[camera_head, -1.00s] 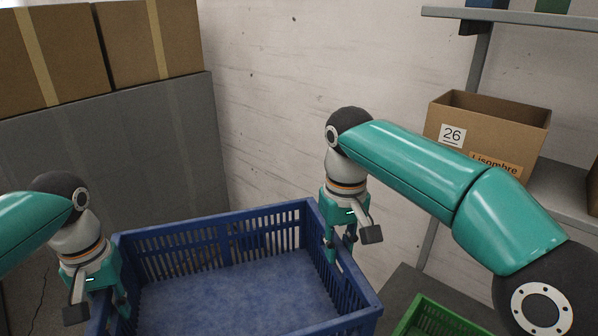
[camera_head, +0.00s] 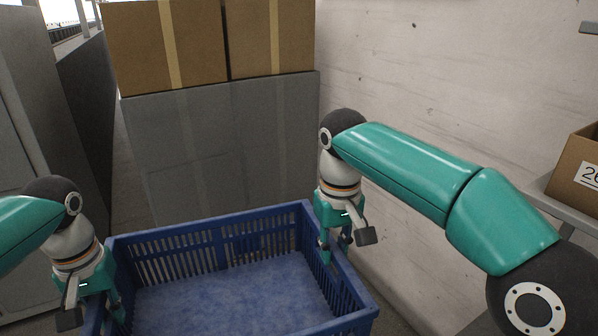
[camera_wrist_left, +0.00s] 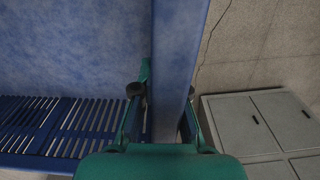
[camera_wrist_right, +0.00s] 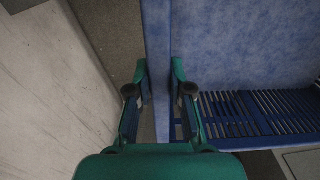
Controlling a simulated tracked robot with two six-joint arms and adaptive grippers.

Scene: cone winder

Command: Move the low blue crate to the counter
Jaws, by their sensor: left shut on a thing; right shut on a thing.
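The low blue crate (camera_head: 225,225) is at the bottom middle of the head view, empty, with slotted walls and a mottled blue floor. My left gripper (camera_head: 118,310) is shut on its left wall; in the left wrist view its fingers (camera_wrist_left: 165,95) stand on both sides of that wall. My right gripper (camera_head: 335,250) is shut on its right wall; in the right wrist view its fingers (camera_wrist_right: 159,90) straddle the wall. The crate's near edge is cut off by the head view. The counter cannot be made out.
A grey block (camera_head: 225,145) with two cardboard boxes (camera_head: 165,45) on top stands behind the crate. A pale wall (camera_head: 420,80) runs along the right. A shelf with a cardboard box (camera_head: 580,170) is at the right edge. Grey cabinets (camera_wrist_left: 265,125) show in the left wrist view.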

